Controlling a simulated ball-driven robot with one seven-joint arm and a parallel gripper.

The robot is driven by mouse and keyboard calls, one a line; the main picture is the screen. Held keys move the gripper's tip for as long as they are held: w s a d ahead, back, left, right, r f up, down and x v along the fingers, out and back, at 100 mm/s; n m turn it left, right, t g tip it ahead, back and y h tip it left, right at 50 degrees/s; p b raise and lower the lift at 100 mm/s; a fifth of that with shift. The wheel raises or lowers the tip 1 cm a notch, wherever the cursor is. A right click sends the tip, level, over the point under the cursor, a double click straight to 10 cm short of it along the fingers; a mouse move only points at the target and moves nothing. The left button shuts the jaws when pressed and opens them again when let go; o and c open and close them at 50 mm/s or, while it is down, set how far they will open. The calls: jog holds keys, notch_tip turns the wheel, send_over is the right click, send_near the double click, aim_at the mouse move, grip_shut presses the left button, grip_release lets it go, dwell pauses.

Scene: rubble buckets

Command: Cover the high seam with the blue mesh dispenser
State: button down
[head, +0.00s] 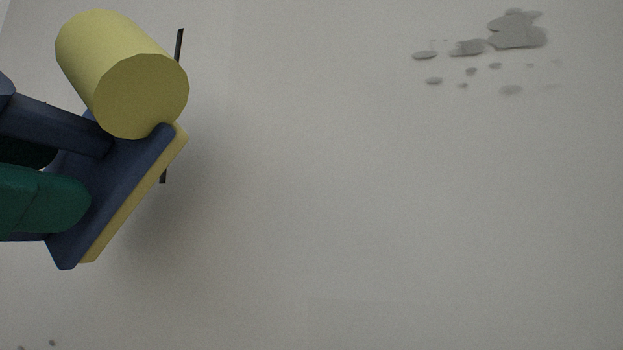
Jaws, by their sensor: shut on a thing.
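The mesh dispenser (117,190) is at the left of the head view. It has a dark blue flat body and handle, a yellow layer along its far face, and a thick yellow roll (105,60) at its top. My gripper (60,190), with a dark green finger showing, is shut on the dispenser; its other parts are partly hidden at the left edge. The dispenser is tilted in front of a pale wall. The seam (179,46) is a thin dark upright line on the wall; its middle is hidden behind the dispenser. I cannot tell whether the dispenser touches the wall.
Small dark spots (52,343) show at the lower left.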

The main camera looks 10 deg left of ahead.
jog(key=shift+w+d, duration=0.1)
jog(key=shift+w, duration=1.65)
jog(key=shift+r, duration=0.15)
jog(key=shift+w+r+p, duration=0.1)
jog(key=shift+r+p, duration=2.9)
jog(key=shift+r, duration=3.45)
jog(key=shift+f+b, duration=2.8)
jog(key=shift+f, duration=1.1)
jog(key=shift+f+b, duration=2.05)
jog(key=shift+f, duration=0.75)
jog(key=shift+r+p, duration=4.1)
jog(key=shift+r, duration=1.15)
